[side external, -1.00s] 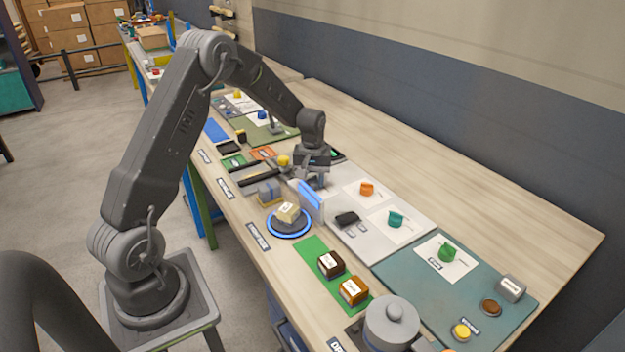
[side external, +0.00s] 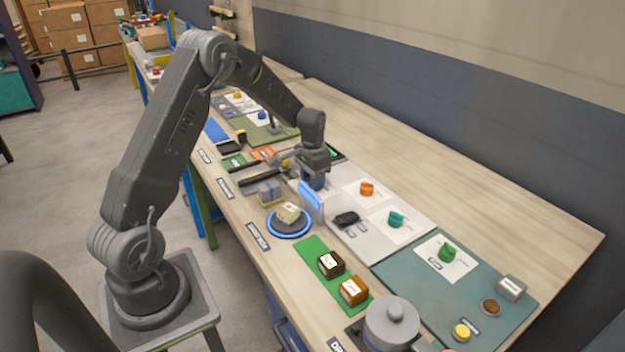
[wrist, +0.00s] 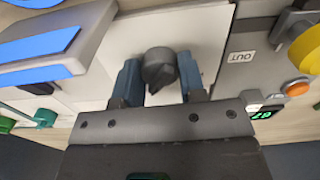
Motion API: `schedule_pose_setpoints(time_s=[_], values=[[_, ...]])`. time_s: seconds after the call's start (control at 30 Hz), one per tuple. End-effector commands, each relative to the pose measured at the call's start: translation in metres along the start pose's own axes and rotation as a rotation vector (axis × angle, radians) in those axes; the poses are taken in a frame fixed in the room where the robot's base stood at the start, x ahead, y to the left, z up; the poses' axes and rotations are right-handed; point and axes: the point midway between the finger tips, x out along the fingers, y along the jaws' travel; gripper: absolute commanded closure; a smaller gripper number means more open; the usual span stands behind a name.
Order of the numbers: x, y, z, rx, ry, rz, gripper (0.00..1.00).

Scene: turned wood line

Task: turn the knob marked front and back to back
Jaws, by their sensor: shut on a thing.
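A dark grey knob (wrist: 158,68) stands on a white plate (wrist: 195,35) in the wrist view. My gripper (wrist: 160,82) is shut on it, with one blue finger on each side. No marking for front or back can be read, and the gripper covers part of the plate. In the side external view my gripper (side external: 314,182) is low over the pale panel (side external: 340,208), and it hides the knob there.
A blue-faced upright panel (side external: 310,201) stands close in front of my gripper. An orange knob (side external: 366,188) and a teal knob (side external: 396,219) are to the right. In the wrist view an orange button (wrist: 297,89) and an OUT label (wrist: 241,57) lie right of the plate.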

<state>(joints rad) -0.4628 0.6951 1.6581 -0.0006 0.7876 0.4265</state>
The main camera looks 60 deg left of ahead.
Motion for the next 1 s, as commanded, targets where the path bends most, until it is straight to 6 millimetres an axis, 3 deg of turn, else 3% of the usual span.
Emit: schedule_pose_setpoints(time_s=[0.37,0.87,0.9,1.0], values=[[0.0001,0.0004,0.0014,0.147,-0.006,0.002,0.86],[0.0002,0.0002,0.0015,0.167,-0.006,0.001,0.86],[0.0002,0.0002,0.0015,0.167,-0.006,0.001,0.62],[0.0002,0.0001,0.0013,0.166,-0.005,0.001,0.52]])
